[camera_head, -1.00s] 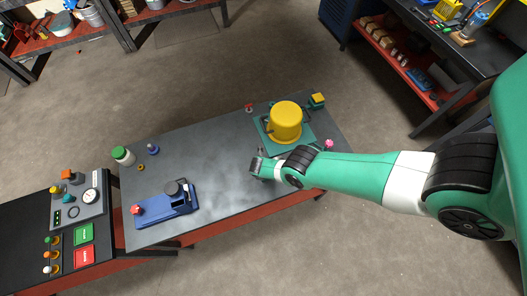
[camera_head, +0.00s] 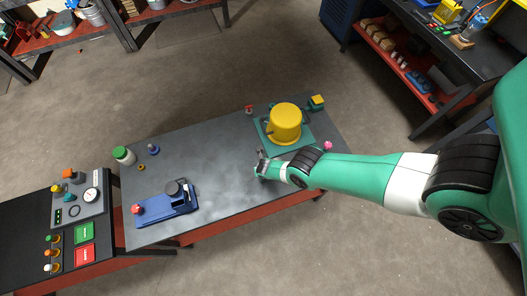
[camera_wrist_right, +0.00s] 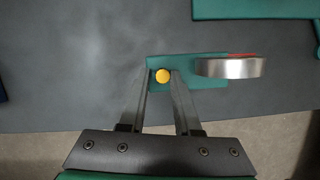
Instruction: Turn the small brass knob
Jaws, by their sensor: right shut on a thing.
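The small brass knob (camera_wrist_right: 162,76) shows in the right wrist view as a round yellow top on a green plate (camera_wrist_right: 206,82). My right gripper (camera_wrist_right: 161,78) is shut on it, with one finger on each side. The knob cannot be made out there behind the gripper. My left gripper is not in view.
A silver round part (camera_wrist_right: 231,68) stands just right of the knob. The yellow pot (camera_head: 285,122) stands on a green base near the gripper. A blue fixture (camera_head: 165,204) lies further left. The table's middle (camera_head: 210,160) is clear.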

